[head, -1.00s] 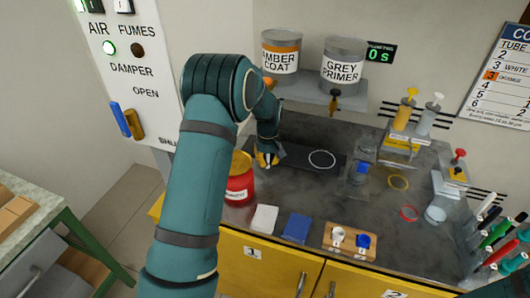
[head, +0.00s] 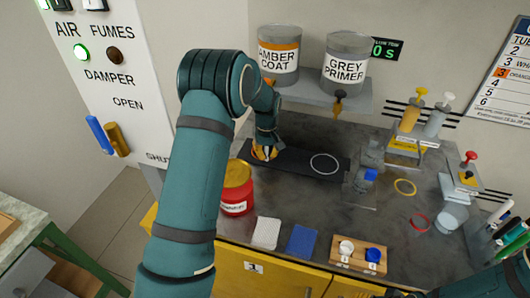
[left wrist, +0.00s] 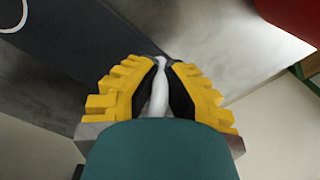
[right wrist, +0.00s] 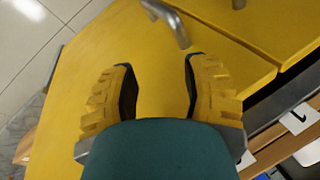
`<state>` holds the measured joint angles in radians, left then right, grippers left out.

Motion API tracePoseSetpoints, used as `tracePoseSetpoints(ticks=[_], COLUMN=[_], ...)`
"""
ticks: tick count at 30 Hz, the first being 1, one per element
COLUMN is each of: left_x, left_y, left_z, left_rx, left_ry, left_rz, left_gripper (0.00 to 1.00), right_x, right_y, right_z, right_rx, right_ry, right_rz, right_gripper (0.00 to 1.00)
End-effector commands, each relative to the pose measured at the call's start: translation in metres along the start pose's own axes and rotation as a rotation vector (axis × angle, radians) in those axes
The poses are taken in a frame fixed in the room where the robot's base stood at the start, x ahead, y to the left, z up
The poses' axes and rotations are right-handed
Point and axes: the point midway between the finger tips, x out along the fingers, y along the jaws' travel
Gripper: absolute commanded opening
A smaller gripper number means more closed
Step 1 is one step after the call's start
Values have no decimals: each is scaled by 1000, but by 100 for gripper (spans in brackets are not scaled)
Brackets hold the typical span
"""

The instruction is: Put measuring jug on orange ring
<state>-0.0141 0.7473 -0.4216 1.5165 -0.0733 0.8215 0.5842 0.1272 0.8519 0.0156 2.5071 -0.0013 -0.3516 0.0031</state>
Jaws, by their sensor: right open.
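My left gripper (head: 264,153) is low at the left end of the black mat. In the left wrist view its fingers (left wrist: 163,70) are closed around a slim white piece (left wrist: 158,92); I cannot tell whether this is part of the measuring jug. A pale, see-through vessel (head: 451,218) stands at the right of the bench and may be the jug, but it is too small to be sure. The orange ring (head: 404,187) lies flat and empty on the bench, right of the mat. My right gripper (right wrist: 160,75) is open and empty by the yellow cabinet fronts.
The black mat (head: 290,163) bears a white ring (head: 325,164). A red ring (head: 418,221) lies near the pale vessel. A grey stand with a blue part (head: 368,178) is between mat and orange ring. Cans stand on the shelf.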

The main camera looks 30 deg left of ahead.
Motion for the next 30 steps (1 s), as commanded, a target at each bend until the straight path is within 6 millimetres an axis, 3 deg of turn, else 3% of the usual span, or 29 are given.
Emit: tracePoseSetpoints(ticks=[8,9,10,11,22,26,30], left_x=[2,1,1,1,-5,-21,-50], left_y=[0,0,0,0,0,0,1], left_z=[0,0,0,0,0,-1,-1], left_rx=[0,0,0,0,0,0,1], left_ry=[1,1,1,1,1,3,4], left_rz=[1,1,1,1,1,2,3], left_gripper=[0,22,32,34,34,34,34], right_x=[0,0,0,0,-2,-6,-11], right_y=[0,0,0,0,-1,-2,-4], right_z=[-1,-1,-1,-1,0,0,0], right_rx=[0,0,0,0,0,1,1], right_ry=[2,2,2,2,1,-1,-3], right_rz=[0,0,0,0,0,0,0], right_gripper=[47,47,47,47,47,47,47])
